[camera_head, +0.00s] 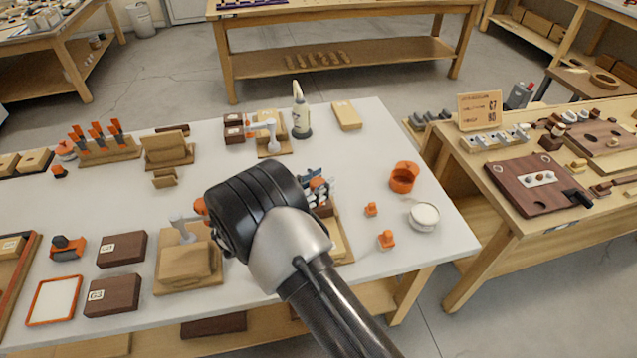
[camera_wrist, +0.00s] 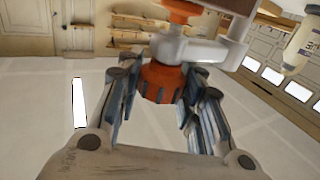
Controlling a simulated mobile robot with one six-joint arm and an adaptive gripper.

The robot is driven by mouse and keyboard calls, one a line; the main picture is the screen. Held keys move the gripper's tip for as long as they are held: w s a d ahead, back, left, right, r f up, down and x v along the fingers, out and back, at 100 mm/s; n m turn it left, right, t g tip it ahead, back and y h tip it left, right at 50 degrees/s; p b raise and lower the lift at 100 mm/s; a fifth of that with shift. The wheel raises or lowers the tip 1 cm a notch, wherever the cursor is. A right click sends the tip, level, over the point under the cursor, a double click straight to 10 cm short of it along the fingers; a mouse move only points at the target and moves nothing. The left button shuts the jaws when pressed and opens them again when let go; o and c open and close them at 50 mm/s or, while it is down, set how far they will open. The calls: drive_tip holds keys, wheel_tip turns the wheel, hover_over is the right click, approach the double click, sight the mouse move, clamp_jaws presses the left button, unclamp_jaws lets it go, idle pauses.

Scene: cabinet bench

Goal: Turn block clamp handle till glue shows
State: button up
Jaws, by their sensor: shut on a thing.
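My gripper (camera_wrist: 158,90) is shut around an orange ribbed handle (camera_wrist: 160,80) in the wrist view, one blue-grey finger on each side. A light grey clamp frame (camera_wrist: 190,50) stands just above and behind the handle. In the head view my arm covers most of this place; the gripper (camera_head: 318,185) shows only in part, above a wooden block (camera_head: 338,236) with a brown top. Any glue at the block's joint is hidden. Two other block-and-clamp sets stand by, one at the back (camera_head: 272,138) and one front left (camera_head: 186,262).
A white glue bottle (camera_head: 301,121) stands at the back. An orange ring-shaped cup (camera_head: 403,178), small orange pieces (camera_head: 386,240) and a round white dish (camera_head: 424,216) lie to the right. Dark brown blocks (camera_head: 112,296) lie front left.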

drive_tip(key=shift+m+g+h, duration=1)
drive_tip(key=shift+m+g, duration=0.1)
drive_tip(key=shift+g, duration=0.2)
drive_tip(key=o, duration=1.1)
drive_tip(key=v, duration=1.2)
drive_tip(key=shift+w, duration=0.1)
drive_tip(key=shift+r, duration=0.1)
